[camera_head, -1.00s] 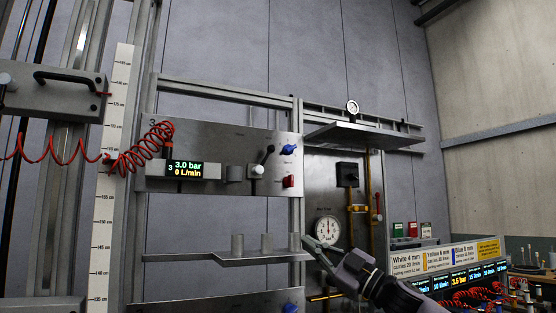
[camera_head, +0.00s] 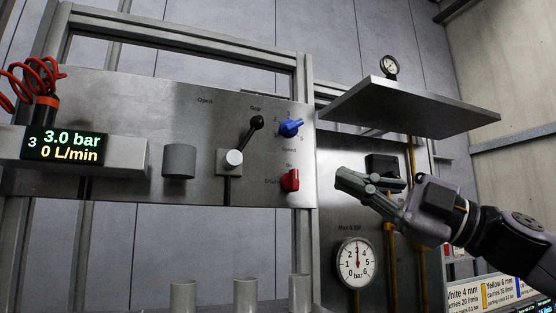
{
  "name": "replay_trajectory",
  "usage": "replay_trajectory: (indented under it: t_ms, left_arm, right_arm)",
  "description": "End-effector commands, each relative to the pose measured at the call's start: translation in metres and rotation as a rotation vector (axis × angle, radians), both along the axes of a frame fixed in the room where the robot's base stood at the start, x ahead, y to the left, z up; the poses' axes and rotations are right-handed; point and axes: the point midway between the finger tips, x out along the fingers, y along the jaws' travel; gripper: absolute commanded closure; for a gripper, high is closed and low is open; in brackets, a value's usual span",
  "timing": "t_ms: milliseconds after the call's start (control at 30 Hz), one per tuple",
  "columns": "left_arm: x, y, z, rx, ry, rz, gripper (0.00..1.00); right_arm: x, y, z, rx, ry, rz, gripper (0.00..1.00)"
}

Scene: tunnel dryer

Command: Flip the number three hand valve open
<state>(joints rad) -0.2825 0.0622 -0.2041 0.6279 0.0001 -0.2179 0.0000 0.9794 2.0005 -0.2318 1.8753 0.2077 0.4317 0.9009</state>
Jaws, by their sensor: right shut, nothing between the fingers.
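The number three hand valve is a black-knobbed lever (camera_head: 252,130) on a pale block with a round white hub (camera_head: 233,158), set in the grey metal panel (camera_head: 120,95). The lever tilts up and to the right, its knob near a small label above. A display (camera_head: 64,147) at the left reads 3, 3.0 bar and 0 L/min. My right gripper (camera_head: 345,180) is shut and empty, right of the panel and clear of the lever, with its fingers pointing left. My left gripper is not in view.
A blue knob (camera_head: 290,128) and a red switch (camera_head: 289,180) sit between the lever and my right gripper. A grey shelf (camera_head: 410,107) overhangs above the gripper. A round gauge (camera_head: 356,262) is below. Grey cylinders (camera_head: 245,296) stand along the bottom.

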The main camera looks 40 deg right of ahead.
Motion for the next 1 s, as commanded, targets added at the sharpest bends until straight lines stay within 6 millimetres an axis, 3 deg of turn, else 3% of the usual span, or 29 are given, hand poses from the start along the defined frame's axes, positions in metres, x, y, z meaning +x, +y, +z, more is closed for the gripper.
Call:
replay_trajectory:
  t_ms: [333,467,800,1000]
  left_arm:
    - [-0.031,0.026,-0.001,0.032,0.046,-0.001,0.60]
    - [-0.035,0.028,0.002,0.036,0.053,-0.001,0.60]
    - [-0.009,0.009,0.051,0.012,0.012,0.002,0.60]
    - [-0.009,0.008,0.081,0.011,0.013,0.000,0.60]
  right_arm:
    - [-0.004,0.003,0.001,-0.008,-0.002,0.002,1.00]
    - [-0.002,0.005,0.004,-0.008,0.000,0.002,1.00]
    - [0.037,0.035,0.031,-0.007,0.005,0.007,1.00]
    - [0.060,0.053,0.044,-0.007,0.004,0.005,1.00]
